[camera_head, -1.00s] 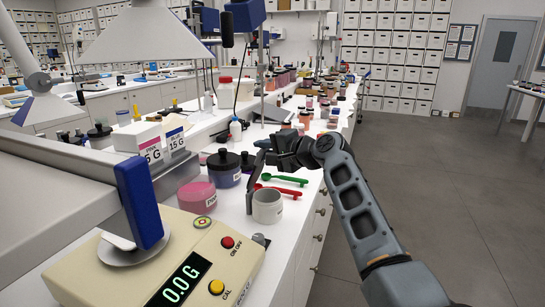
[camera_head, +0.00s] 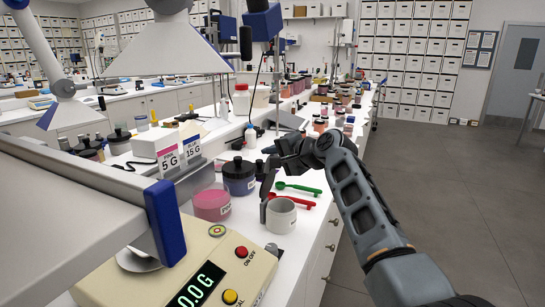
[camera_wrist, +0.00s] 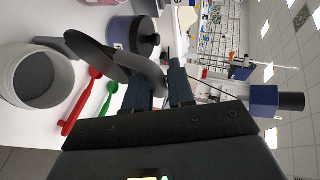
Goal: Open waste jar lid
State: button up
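The waste jar (camera_head: 281,216), a pale open cylinder, stands on the bench near its front edge. In the wrist view its mouth is uncovered and the jar (camera_wrist: 40,80) shows a grey inside. A dark round lid (camera_head: 268,182) stands roughly upright at the jar's left side, above a dark hinge-like piece (camera_head: 263,212). My gripper (camera_head: 284,158) is just above and behind the lid. Its fingers (camera_wrist: 160,82) look apart with a gap between them; the lid partly hides them, and contact is unclear.
A red spoon (camera_head: 296,201) and a green spoon (camera_head: 298,188) lie behind the jar. A pink jar (camera_head: 211,206) and a dark-lidded blue jar (camera_head: 239,181) stand to its left. The scale (camera_head: 205,265) is in front left. Free floor lies right of the bench.

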jog(key=shift+o, duration=0.9)
jog(key=shift+d+f, duration=0.1)
jog(key=shift+f, duration=0.1)
jog(key=v, duration=0.7)
jog(key=shift+s+r+b, duration=0.25)
jog(key=shift+s+b, duration=0.05)
jog(key=shift+b, duration=0.1)
jog(key=shift+d, duration=0.15)
jog(key=shift+f, duration=0.1)
